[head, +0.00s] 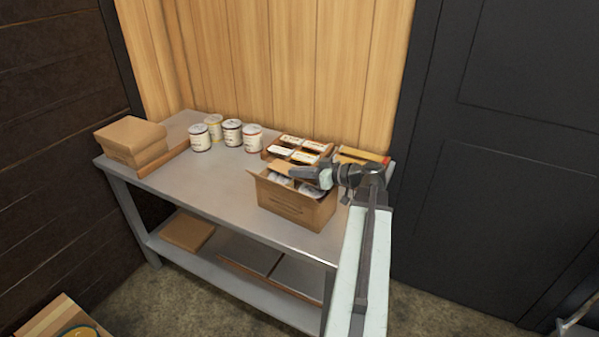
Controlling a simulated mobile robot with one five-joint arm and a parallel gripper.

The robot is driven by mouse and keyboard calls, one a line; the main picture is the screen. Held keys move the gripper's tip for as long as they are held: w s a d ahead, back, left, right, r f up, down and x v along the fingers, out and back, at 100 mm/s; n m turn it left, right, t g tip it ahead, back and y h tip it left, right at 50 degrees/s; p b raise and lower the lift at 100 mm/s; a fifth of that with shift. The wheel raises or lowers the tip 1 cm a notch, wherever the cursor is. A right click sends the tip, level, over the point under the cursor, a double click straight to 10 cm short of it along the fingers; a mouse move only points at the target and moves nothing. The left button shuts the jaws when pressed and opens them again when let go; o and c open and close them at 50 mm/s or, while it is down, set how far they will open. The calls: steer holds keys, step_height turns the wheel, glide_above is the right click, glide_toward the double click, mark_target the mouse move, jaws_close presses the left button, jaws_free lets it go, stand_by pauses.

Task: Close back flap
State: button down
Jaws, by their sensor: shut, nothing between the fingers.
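An open brown cardboard box (290,207) stands near the front right of the grey metal table. Cans show inside it (282,180), and a side flap (254,172) sticks out at its left. My gripper (292,172) is shut and empty, reaching in from the right over the back part of the box opening. The gripper and wrist hide part of the back edge, so I cannot tell how the back flap lies or whether the gripper touches it.
Behind the box is a tray of labelled packs (298,150). Several cans (232,132) stand at the table's back middle. The table (210,177) is clear between cartons and box. A wooden wall (270,70) rises behind.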

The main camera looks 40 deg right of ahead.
steer(key=shift+d, duration=0.1)
step_height(320, 180, up, 5)
steer(key=p, duration=0.5)
steer(key=v, duration=0.3)
steer(key=p+v, duration=0.1)
steer(key=v, duration=0.2)
steer(key=f+v, duration=0.1)
steer(key=v, duration=0.3)
steer(key=shift+s, duration=0.1)
